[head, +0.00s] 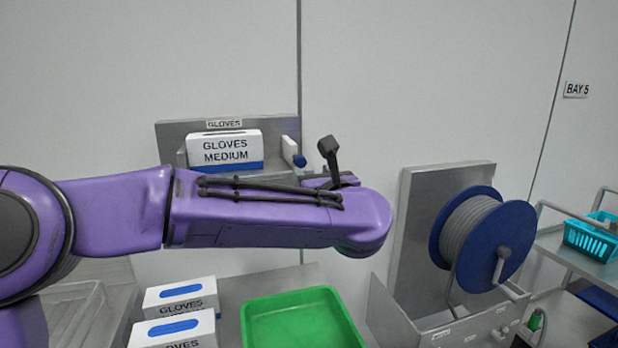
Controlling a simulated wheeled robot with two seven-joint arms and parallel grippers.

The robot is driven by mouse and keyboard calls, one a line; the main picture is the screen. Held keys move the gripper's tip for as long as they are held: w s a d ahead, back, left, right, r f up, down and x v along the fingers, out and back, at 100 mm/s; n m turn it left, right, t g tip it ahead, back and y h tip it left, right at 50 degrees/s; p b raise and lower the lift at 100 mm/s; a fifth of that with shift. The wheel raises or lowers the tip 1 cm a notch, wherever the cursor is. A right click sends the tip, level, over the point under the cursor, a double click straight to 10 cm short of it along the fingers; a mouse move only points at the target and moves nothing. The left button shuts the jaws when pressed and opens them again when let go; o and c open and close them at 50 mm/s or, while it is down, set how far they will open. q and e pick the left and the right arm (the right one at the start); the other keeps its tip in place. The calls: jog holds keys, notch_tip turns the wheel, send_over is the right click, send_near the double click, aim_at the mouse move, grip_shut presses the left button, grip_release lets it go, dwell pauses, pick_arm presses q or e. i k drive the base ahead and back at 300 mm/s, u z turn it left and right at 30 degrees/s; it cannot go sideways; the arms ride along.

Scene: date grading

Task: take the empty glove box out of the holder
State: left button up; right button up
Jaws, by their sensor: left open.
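A white glove box (225,148) with a blue lower band, marked GLOVES MEDIUM, sits upright in the grey metal holder (172,136) on the wall. The holder bears a GLOVES label, and a blue knob (299,161) shows at its right side. I cannot see whether the box is empty. My left arm reaches across from the left, in front of the holder's lower part. My left gripper (318,179) is open, right of the box and apart from it, mostly hidden behind my wrist. My right gripper is out of view.
Two white glove boxes with blue tops, a front one (174,330) and a rear one (181,295), stand on the bench below. A green tray (300,298) lies beside them. A blue cable reel (470,240) stands right, with a teal basket (592,237) on a cart beyond.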

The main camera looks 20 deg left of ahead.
aim_at(221, 152)
jog(key=k, duration=1)
